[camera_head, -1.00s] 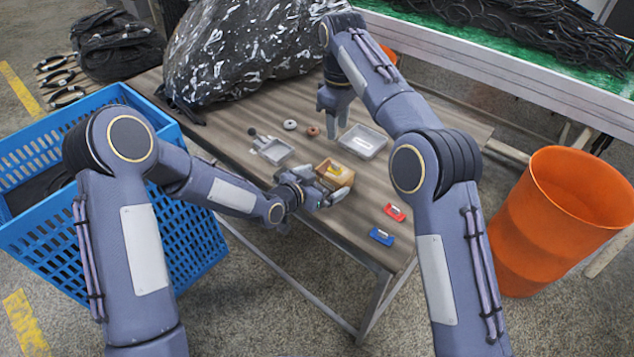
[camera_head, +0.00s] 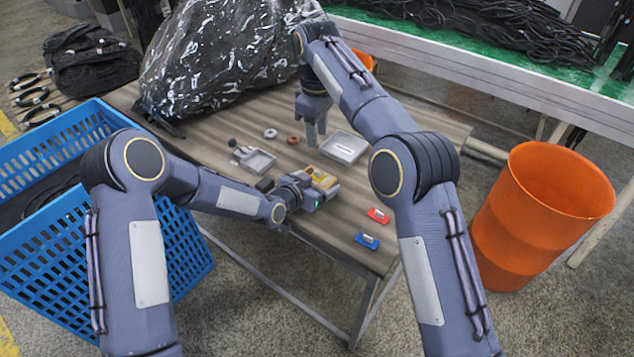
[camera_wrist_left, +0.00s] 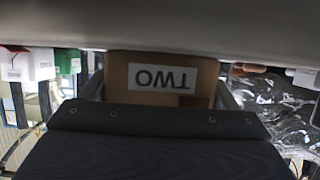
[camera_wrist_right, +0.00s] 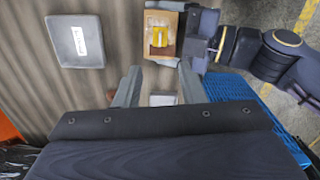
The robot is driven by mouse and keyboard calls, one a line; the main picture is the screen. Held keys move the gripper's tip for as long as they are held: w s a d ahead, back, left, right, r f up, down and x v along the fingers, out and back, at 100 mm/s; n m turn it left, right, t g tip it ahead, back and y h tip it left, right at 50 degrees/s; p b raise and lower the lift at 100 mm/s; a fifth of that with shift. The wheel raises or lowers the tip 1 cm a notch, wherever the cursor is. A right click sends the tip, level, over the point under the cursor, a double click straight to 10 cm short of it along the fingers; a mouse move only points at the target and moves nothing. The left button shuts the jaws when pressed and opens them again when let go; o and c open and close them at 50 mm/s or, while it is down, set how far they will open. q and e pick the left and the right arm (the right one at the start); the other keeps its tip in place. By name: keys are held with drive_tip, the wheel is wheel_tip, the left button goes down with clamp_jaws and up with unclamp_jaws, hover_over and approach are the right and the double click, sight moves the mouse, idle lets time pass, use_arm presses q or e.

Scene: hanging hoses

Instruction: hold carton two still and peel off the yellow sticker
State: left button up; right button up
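Carton two is a small brown box (camera_wrist_right: 161,15) on the table, with a yellow sticker (camera_wrist_right: 160,37) on its top. In the left wrist view the carton (camera_wrist_left: 117,72) shows its upside-down TWO label between my left fingers. My left gripper (camera_head: 316,186) is shut on the carton, with one finger along each of two opposite sides. The sticker also shows in the head view (camera_head: 320,178). My right gripper (camera_wrist_right: 157,86) is open and empty. It points down over the table, beyond the carton in the head view (camera_head: 316,136) and apart from it.
Two rings (camera_head: 270,133) lie behind. A red piece (camera_head: 379,215) and a blue piece (camera_head: 367,240) lie near the front edge. A large bag (camera_head: 220,65) fills the back.

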drive_tip(key=shift+c, duration=0.8)
drive_tip(key=m+t+y, duration=0.2)
drive_tip(key=t+y, duration=0.1)
drive_tip(key=y, duration=0.1)
approach(321, 178)
drive_tip(key=x, duration=0.5)
drive_tip(key=a+x, duration=0.1)
drive_tip(key=x, duration=0.1)
drive_tip(key=shift+w+r, duration=0.15)
drive_tip(key=shift+w, duration=0.3)
clamp_jaws()
idle(0.4)
